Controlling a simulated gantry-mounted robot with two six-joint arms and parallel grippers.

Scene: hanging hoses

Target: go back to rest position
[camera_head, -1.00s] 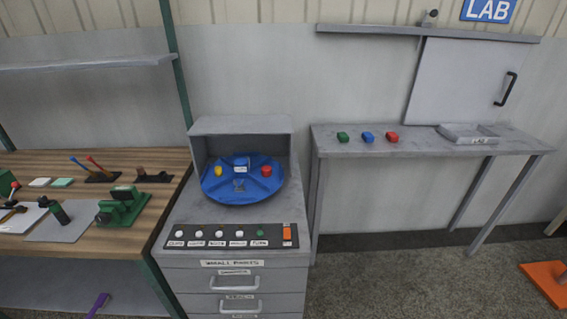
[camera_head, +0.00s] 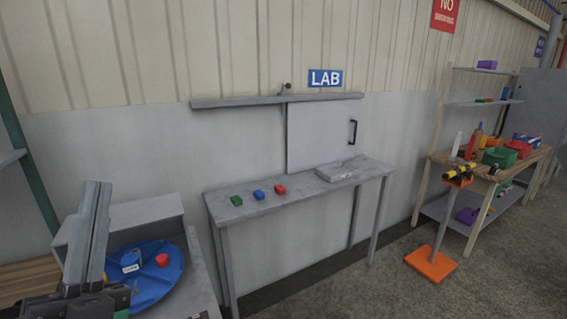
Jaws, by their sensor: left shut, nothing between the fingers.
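My left gripper (camera_head: 98,190) shows at the lower left, pointing up. Its two grey fingers lie together with nothing between them. It stands in front of the grey cabinet (camera_head: 200,262) and hides part of the blue round tray (camera_head: 158,284) there. My right gripper is not in view. No hanging hoses show in this view.
An orange-based stand (camera_head: 432,265) is on the floor at right, near a cluttered wooden bench (camera_head: 520,165). Open floor lies in front.

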